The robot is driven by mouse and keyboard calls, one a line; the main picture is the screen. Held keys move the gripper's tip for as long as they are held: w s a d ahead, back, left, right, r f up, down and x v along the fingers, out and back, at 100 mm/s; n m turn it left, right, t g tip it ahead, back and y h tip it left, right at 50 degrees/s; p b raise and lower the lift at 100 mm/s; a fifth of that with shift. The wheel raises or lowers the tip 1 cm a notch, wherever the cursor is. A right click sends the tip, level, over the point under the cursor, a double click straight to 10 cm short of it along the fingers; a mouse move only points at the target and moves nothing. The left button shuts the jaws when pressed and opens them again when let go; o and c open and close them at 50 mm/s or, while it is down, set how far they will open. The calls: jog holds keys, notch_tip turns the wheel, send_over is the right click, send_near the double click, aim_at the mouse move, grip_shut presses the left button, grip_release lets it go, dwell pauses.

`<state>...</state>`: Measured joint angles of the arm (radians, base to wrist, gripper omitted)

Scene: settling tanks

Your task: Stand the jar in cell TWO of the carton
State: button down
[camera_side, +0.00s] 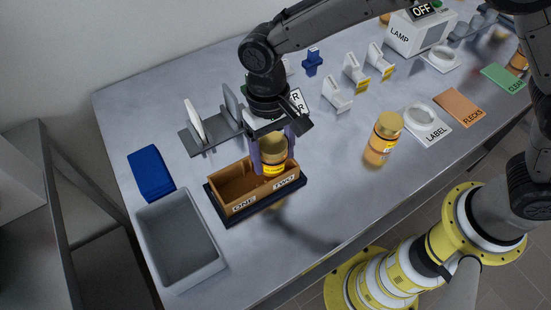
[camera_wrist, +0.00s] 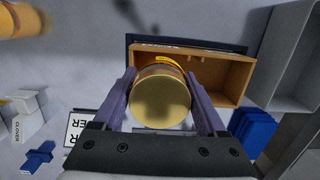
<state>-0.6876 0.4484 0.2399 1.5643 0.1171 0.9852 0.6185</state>
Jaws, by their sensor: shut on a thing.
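The jar, with a gold lid and a yellow label, is upright between the fingers of my gripper (camera_side: 272,155). In the side view the jar (camera_side: 274,168) is at the TWO end of the brown carton (camera_side: 243,206); its lower end meets the line of the front wall, and I cannot tell how deep it sits. In the wrist view my gripper (camera_wrist: 162,112) is shut on the jar (camera_wrist: 160,97), whose lid hides its body and part of the carton (camera_wrist: 226,78). Cell ONE, at the left in the side view, looks empty.
A grey bin (camera_side: 180,240) and a blue block (camera_side: 151,172) lie left of the carton. Another amber jar (camera_side: 382,142) stands to the right. The table in front of the carton is clear.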

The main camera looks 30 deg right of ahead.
aim_at(277, 166)
jog(key=f, duration=0.4)
jog(key=shift+s+d+f, duration=0.15)
jog(key=shift+s, duration=0.2)
grip_release()
jog(key=shift+f, duration=0.1)
jog(key=shift+d, duration=0.1)
jog(key=shift+w+r, duration=0.1)
jog(key=shift+r, duration=0.35)
jog(key=r, duration=0.4)
jog(key=w+r, duration=0.1)
jog(key=r, duration=0.3)
jog(key=w+r, duration=0.1)
jog(key=r, duration=0.3)
jog(key=shift+w+a+r, duration=0.1)
jog(key=shift+a+r, duration=0.1)
jog(key=shift+r, duration=0.2)
